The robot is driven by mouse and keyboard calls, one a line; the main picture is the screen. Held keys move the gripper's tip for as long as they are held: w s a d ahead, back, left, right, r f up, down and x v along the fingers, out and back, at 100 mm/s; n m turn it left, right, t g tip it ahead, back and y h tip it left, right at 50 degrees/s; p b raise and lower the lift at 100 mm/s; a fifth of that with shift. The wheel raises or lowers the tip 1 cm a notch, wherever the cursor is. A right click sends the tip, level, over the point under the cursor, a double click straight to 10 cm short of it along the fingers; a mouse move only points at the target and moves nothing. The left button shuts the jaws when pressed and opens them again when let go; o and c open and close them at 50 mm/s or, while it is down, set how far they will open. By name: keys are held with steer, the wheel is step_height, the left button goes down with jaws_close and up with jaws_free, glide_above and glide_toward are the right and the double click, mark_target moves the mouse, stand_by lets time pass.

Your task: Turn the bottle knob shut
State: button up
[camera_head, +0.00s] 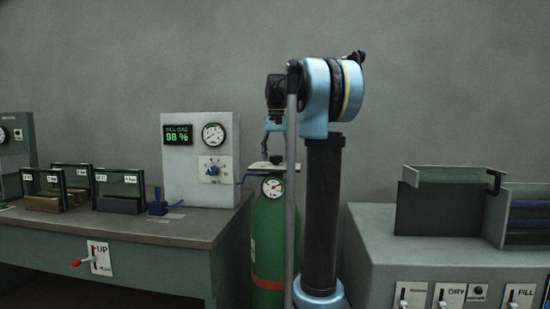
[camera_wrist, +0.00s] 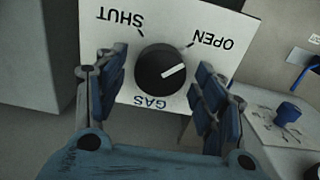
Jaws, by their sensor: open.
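The green gas bottle (camera_head: 268,240) stands upright between the bench and the grey unit, with a gauge (camera_head: 273,187) near its top. A pale plate (camera_head: 258,165) sits above the gauge. In the wrist view, the plate marked SHUT, OPEN and GAS (camera_wrist: 110,40) carries a round black knob (camera_wrist: 160,72). The knob's white line points towards the OPEN side. My gripper (camera_head: 273,150) is above the bottle. In the wrist view my gripper (camera_wrist: 157,80) is open, with one finger on each side of the knob and visible gaps between.
The bench (camera_head: 120,226) at left bears a panel (camera_head: 182,185) reading FILL GAS 98 %, glass-sided boxes (camera_head: 118,190) and a blue fitting (camera_head: 157,206). A red-tipped lever (camera_head: 83,262) is on its front. The grey unit (camera_head: 375,260) stands close at right.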

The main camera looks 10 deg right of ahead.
steer(key=shift+f, duration=0.1)
steer(key=c, duration=1.1)
steer(key=shift+n, duration=0.3)
steer(key=n, duration=0.3)
steer(key=shift+n, duration=0.3)
steer(key=n, duration=0.4)
steer(key=shift+n, duration=0.3)
steer(key=n, duration=0.4)
steer(key=shift+n, duration=2.5)
